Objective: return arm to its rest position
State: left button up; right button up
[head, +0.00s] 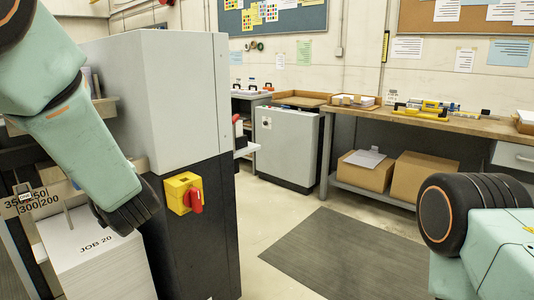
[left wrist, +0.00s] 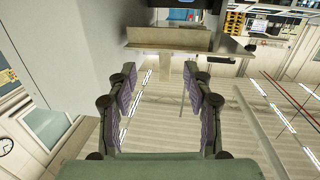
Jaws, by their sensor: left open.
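My left arm (head: 75,130) comes in from the upper left in the head view and slants down in front of the grey and black machine. Its lower black joint (head: 130,210) is beside the machine's black lower part; the left gripper's fingers do not show there. In the left wrist view my left gripper (left wrist: 163,85) is open, with its two padded fingers well apart and nothing between them. My right arm (head: 490,240) shows only in part at the lower right of the head view; its gripper is out of view.
The machine (head: 165,90) with a red switch (head: 195,200) stands close to my left arm. A paper stack marked JOB 20 (head: 90,260) is at the lower left. A workbench (head: 460,125) lines the back right. Floor around the dark mat (head: 340,255) is clear.

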pick_arm(q)
jog(key=s+d+f+m+g+h, duration=0.2)
jog(key=s+f+h, duration=0.15)
jog(key=f, duration=0.65)
jog(key=s+d+f+m+g+h, duration=0.1)
jog(key=s+d+f+m+h, duration=0.3)
jog(key=f, duration=0.6)
jog(key=s+d+f+m+g+h, duration=0.1)
jog(key=s+f+g+h, duration=0.1)
jog(key=s+f, duration=0.6)
jog(key=s+d+f+g, duration=0.1)
jog(key=s+f+g, duration=0.1)
jog(key=s+f, duration=0.3)
jog(key=s+d+f+g+h, duration=0.1)
jog(key=s+f+g, duration=0.2)
jog(key=s, duration=0.9)
jog(key=s+d+f+m+g+h, duration=0.1)
jog(key=s+f+g, duration=0.2)
jog(key=s+f, duration=0.4)
jog(key=shift+s+d+f, duration=0.35)
jog(key=shift+s+d, duration=0.05)
jog(key=shift+s, duration=0.5)
